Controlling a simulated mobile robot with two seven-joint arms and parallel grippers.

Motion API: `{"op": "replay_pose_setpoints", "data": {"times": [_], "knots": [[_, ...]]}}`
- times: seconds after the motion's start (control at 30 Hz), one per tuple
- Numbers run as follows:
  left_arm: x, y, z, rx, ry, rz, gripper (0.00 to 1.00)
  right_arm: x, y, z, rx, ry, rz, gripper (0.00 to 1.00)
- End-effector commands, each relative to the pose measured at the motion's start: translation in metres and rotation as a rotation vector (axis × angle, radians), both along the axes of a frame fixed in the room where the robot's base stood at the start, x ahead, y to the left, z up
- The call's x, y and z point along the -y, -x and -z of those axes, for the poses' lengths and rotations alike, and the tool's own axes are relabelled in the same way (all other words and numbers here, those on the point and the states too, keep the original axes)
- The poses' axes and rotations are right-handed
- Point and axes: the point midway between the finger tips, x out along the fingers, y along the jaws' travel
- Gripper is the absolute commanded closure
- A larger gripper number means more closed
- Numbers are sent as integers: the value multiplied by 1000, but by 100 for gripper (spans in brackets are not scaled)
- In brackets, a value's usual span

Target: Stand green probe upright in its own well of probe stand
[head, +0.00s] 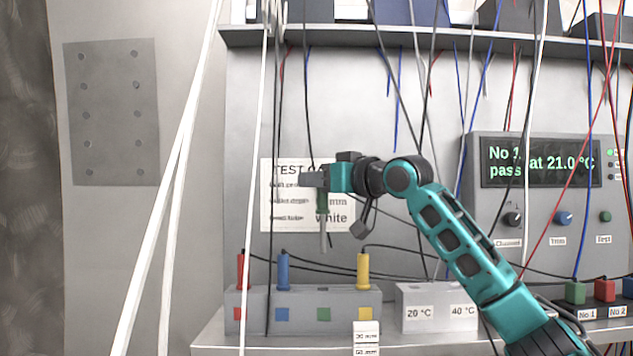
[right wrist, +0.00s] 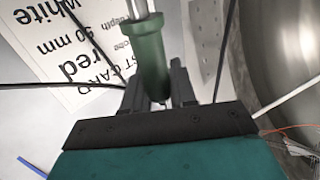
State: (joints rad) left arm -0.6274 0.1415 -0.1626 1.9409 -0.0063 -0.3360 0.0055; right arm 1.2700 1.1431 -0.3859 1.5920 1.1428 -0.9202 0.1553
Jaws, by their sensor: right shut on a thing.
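The green probe (head: 322,203) hangs upright in my right gripper (head: 313,181), its grey metal shaft pointing down. In the right wrist view the green handle (right wrist: 150,58) sits between the two dark fingers of the gripper (right wrist: 157,88), which is shut on it. The grey probe stand (head: 300,299) is below, on the bench. Red (head: 243,269), blue (head: 283,271) and yellow (head: 363,271) probes stand upright in it. The place above its green square (head: 323,314) holds no probe. The probe's tip is above the stand and apart from it. My left gripper is out of view.
A grey block marked 20 °C and 40 °C (head: 437,312) stands right of the stand. A test card (head: 285,215) is on the wall behind. A display unit (head: 540,205) stands at right. Hanging cables and white cords cross the space.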

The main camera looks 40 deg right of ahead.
Motion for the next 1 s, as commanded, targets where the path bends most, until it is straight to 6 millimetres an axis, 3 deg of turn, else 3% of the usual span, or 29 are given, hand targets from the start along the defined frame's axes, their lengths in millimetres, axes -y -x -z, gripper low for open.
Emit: {"op": "replay_pose_setpoints", "data": {"times": [0.57,1.0], "knots": [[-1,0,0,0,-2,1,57,0,0,1,1,0,1,100],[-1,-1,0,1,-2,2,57,1,0,38,-3,2,4,100]]}}
